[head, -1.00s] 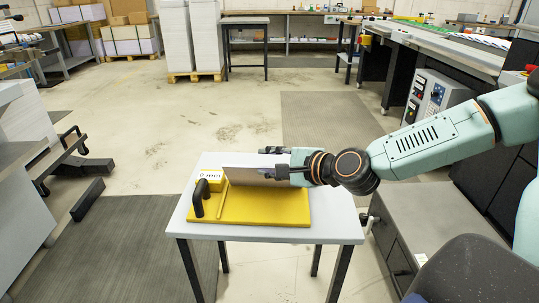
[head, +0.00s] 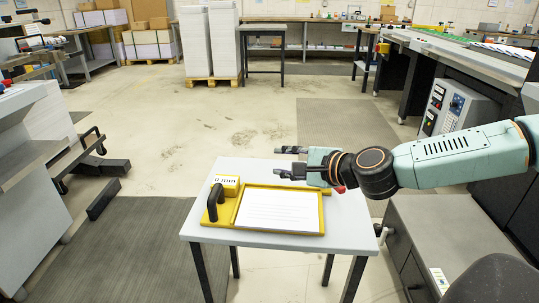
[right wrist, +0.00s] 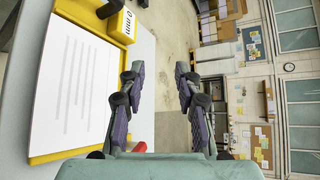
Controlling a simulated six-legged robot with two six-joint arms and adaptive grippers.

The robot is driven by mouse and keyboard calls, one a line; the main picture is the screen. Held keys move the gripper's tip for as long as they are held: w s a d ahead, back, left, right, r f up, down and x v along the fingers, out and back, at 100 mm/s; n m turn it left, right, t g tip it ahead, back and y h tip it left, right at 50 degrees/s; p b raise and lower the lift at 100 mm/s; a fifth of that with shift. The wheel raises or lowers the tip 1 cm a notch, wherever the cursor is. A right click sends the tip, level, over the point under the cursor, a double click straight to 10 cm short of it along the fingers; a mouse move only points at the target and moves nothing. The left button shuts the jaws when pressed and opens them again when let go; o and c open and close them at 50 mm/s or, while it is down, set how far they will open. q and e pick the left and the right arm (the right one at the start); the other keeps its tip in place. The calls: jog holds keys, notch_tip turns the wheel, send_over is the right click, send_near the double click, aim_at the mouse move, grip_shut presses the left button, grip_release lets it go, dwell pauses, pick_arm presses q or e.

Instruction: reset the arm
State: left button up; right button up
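My right gripper (head: 279,162) is open and empty, held above the right rear part of the small table. In the right wrist view its two fingers (right wrist: 156,76) stand apart with nothing between them. A yellow tray (head: 276,233) lies on the table, with a black handle (head: 214,201) and a yellow block (head: 227,184) labelled "0 mm" at its left. White paper with faint lines (head: 277,208) lies flat inside the tray, left of and in front of the gripper. It also shows in the right wrist view (right wrist: 85,85). My left gripper is not in view.
The small grey table (head: 350,225) has bare surface right of the tray. A grey cabinet (head: 445,225) stands under my right arm. White stacks on a pallet (head: 208,45) and a machine with a control panel (head: 445,108) are farther back. Open floor lies behind the table.

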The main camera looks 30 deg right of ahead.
jog(key=s+a+f+n+g+h, duration=0.1)
jog(key=s+a+f+n+g, duration=0.25)
jog(key=s+f+n, duration=0.45)
jog(key=s+a+f+n+g+h, duration=0.1)
jog(key=s+a+f+n+g, duration=0.4)
jog(key=f, duration=0.6)
jog(key=s+f+n+g, duration=0.2)
jog(key=s+f, duration=0.3)
jog(key=s, duration=0.5)
jog(key=s+a+f+n+g+h, duration=0.1)
jog(key=s+f+n+g, duration=0.2)
jog(key=s, duration=0.8)
notch_tip(320, 180, down, 2)
jog(key=shift+s+a+f+n+h, duration=0.25)
jog(key=shift+a+n+h, duration=0.05)
jog(key=shift+n, duration=0.3)
